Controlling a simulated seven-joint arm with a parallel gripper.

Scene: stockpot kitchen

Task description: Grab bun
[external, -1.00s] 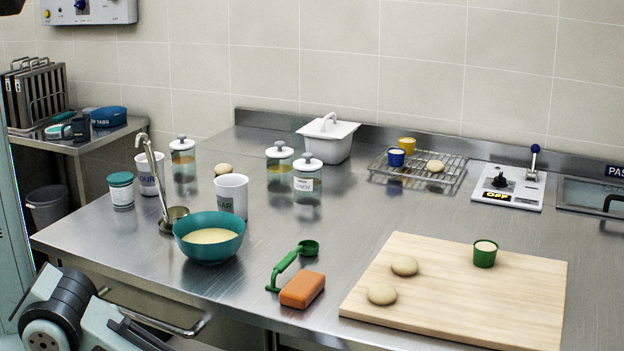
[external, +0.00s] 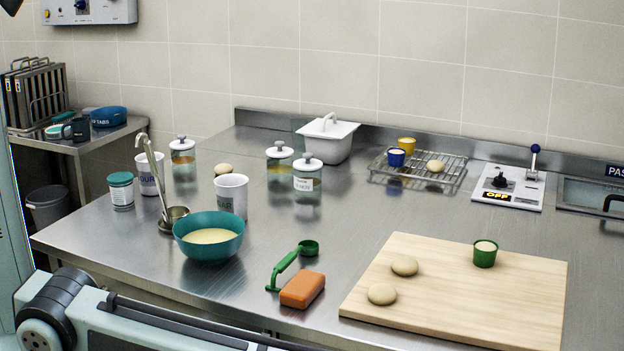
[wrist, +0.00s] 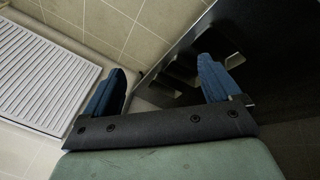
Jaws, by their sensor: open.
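Several pale round buns show in the external view. One bun (external: 404,266) and another bun (external: 382,294) lie on the wooden board (external: 480,315) at the front right. No bun is in the wrist view.
A teal bowl (external: 209,240), a ladle (external: 172,215), white cups (external: 231,192) and lidded jars (external: 307,182) crowd the table's left half. A green scoop (external: 290,262) and orange block (external: 302,290) lie left of the board. A green cup (external: 485,255) stands on it. The table's middle is clear.

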